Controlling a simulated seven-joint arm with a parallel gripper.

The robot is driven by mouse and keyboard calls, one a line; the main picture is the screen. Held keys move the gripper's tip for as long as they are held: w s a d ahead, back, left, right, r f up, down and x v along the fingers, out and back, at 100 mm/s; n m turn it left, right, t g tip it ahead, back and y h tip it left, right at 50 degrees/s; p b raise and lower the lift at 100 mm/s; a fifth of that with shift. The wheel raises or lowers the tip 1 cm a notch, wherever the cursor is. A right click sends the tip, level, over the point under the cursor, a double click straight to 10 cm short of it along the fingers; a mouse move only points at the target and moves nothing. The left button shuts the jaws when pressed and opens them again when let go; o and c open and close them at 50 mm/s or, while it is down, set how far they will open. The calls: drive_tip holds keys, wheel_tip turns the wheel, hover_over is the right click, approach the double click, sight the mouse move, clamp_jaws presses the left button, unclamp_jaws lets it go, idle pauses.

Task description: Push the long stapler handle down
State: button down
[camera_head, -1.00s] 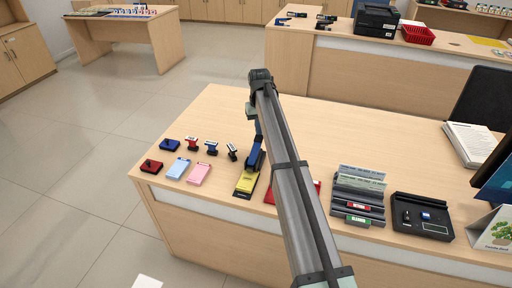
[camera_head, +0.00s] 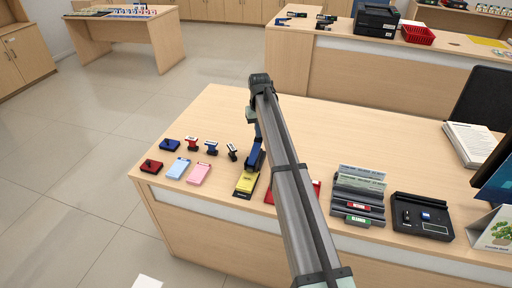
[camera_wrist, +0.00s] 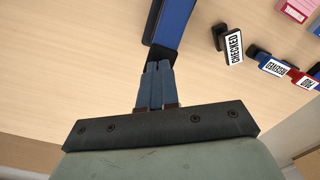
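In the wrist view the blue handle (camera_wrist: 174,22) runs in from the top edge, with a dark end close to my fingertips. My gripper (camera_wrist: 157,70) has its two blue-grey fingers together with nothing seen between them. The fingertips overlap the dark end of the handle in this view; I cannot tell whether they touch it. In the head view my arm covers part of the gripper and the area right of the stapler.
Left of the stapler are several small stamps (camera_head: 211,148), a blue card holder (camera_head: 178,168), a pink one (camera_head: 199,173) and ink pads (camera_head: 151,166). To the right are a slip rack (camera_head: 358,195) and a black device (camera_head: 421,216).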

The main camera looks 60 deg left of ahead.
drive_tip(key=shift+f, duration=1.45)
drive_tip(key=shift+d, duration=0.1)
drive_tip(key=shift+r, duration=4.05)
